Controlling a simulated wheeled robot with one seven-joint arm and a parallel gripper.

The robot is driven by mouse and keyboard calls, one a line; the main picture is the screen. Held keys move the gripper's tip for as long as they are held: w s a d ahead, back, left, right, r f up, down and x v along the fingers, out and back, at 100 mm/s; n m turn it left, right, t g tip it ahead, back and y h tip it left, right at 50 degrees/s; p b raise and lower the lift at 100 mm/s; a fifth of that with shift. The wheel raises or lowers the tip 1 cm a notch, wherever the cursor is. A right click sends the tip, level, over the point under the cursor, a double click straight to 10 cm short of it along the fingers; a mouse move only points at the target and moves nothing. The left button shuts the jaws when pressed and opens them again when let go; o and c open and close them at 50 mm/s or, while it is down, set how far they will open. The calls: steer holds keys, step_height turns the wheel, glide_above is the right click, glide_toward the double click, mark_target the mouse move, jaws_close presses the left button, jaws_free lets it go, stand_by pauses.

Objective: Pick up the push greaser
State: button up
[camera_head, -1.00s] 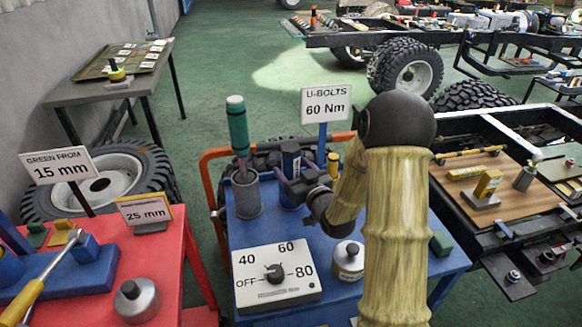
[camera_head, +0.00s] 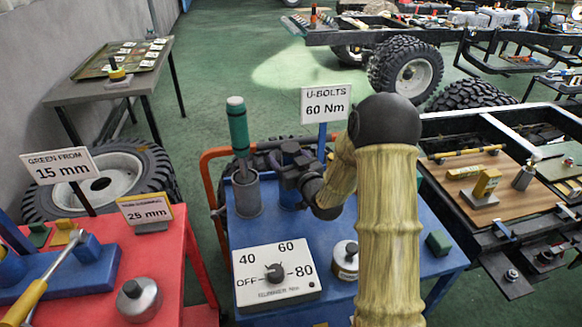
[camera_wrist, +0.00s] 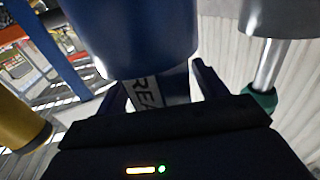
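The push greaser looks to be the dark blue upright body (camera_head: 290,147) at the back of the blue table. My gripper (camera_head: 288,172) is level with it and covers much of it. In the wrist view a big blue cylinder (camera_wrist: 135,35) fills the top. A white label (camera_wrist: 146,94) with the letters "REA" shows between my gripper's two fingers (camera_wrist: 160,92). The fingers stand apart, one on each side of the labelled part. Firm contact on both sides cannot be made out.
A grey cup (camera_head: 247,195) with a green-handled tool (camera_head: 238,128) stands close to the left. A U-bolts sign (camera_head: 326,104) rises behind. A yellow cylinder (camera_wrist: 20,125) is close in the wrist view.

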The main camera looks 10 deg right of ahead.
steer(key=c, duration=1.4)
steer(key=shift+r, duration=0.1)
step_height(320, 180, up, 18)
steer(key=shift+f+p, duration=0.1)
steer(key=shift+p, duration=0.75)
